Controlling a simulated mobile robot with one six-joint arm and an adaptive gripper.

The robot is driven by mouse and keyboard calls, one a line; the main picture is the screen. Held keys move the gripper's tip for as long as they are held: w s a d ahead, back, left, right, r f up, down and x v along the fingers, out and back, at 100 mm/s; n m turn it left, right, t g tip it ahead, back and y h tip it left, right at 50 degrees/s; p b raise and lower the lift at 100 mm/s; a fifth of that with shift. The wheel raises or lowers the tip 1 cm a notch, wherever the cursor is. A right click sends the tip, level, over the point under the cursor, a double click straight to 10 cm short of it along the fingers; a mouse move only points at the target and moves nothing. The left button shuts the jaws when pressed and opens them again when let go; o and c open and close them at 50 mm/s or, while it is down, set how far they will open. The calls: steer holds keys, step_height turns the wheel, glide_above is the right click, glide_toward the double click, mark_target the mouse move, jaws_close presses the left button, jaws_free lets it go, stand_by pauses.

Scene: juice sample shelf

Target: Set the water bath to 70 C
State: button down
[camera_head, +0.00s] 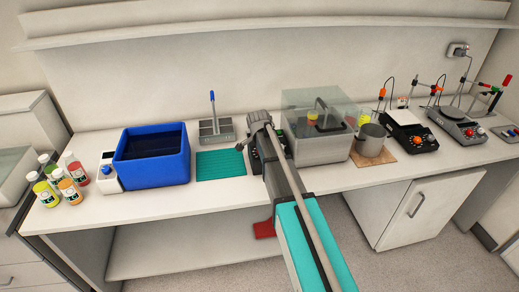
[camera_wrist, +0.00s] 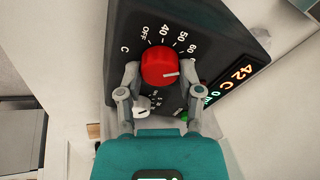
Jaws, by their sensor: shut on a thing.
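The water bath (camera_head: 318,151) is a grey box with a clear lid on the bench, right of my arm. A yellow-and-red item shows through its lid. In the wrist view its dark control panel (camera_wrist: 225,35) has a red knob (camera_wrist: 158,65) with marks OFF, 40, 50 and 60. The knob's white pointer line points right, past the 60 mark; any mark there is hidden by a finger. The display (camera_wrist: 236,80) reads 42 C, with a green line below it partly cut off. My gripper (camera_wrist: 159,76) is shut on the red knob, one finger on each side.
Left of my arm are a blue tub (camera_head: 152,172), a teal mat (camera_head: 220,172) and several capped bottles (camera_head: 72,190). Right of the bath, a metal pot (camera_head: 370,140) stands on a brown board, with hotplate stirrers (camera_head: 410,137) beyond. A shelf edge runs above.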

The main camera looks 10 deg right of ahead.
steer(key=m, duration=0.4)
steer(key=shift+m+g, duration=0.3)
steer(key=m, duration=0.5)
steer(key=shift+g, duration=0.3)
steer(key=shift+c, duration=1.3)
jaws_free()
steer(key=shift+p, duration=0.3)
